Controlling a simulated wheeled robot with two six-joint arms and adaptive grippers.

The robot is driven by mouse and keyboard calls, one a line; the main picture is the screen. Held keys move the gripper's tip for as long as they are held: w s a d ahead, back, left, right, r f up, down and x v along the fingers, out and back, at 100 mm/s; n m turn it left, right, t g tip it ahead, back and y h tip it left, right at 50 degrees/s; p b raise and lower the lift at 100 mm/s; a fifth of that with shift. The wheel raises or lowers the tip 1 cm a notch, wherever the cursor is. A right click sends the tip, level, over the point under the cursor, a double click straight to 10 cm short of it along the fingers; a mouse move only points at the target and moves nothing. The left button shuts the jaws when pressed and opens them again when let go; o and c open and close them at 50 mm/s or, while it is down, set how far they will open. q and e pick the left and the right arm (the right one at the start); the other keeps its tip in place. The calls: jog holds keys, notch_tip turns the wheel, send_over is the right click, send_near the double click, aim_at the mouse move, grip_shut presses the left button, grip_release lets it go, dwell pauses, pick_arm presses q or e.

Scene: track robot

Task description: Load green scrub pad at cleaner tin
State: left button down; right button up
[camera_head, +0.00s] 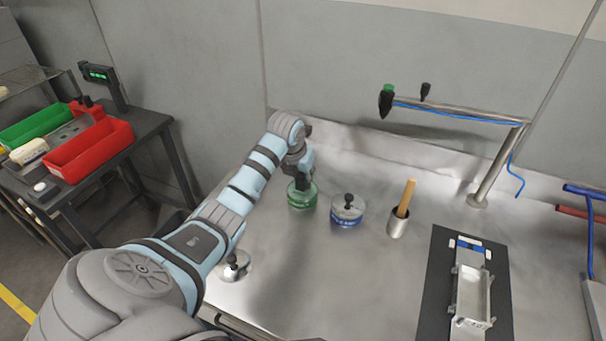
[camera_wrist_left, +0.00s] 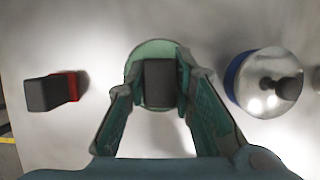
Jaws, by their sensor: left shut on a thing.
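My left gripper (camera_head: 301,175) is over the round green cleaner tin (camera_head: 302,198) on the steel bench. In the left wrist view, its fingers (camera_wrist_left: 160,92) are shut on the dark block of the scrub pad (camera_wrist_left: 159,78). The green tin (camera_wrist_left: 150,47) shows as a pale green round behind the block. The pad's green scrubbing face is hidden, and I cannot tell whether it touches the tin's contents. A silver lid with a black knob (camera_head: 235,264) lies on the bench near my forearm. My right gripper is not in view.
A blue tin with a silver lid (camera_head: 347,211) stands right of the green tin; it also shows in the left wrist view (camera_wrist_left: 258,88). A metal cup with a wooden handle (camera_head: 398,224) is farther right. A red-and-dark block (camera_wrist_left: 50,92) lies left of the gripper.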

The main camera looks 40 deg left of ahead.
pick_arm(q)
notch_tip(320, 180, up, 7)
jog(key=p, duration=0.6)
jog(key=shift+r, duration=0.1)
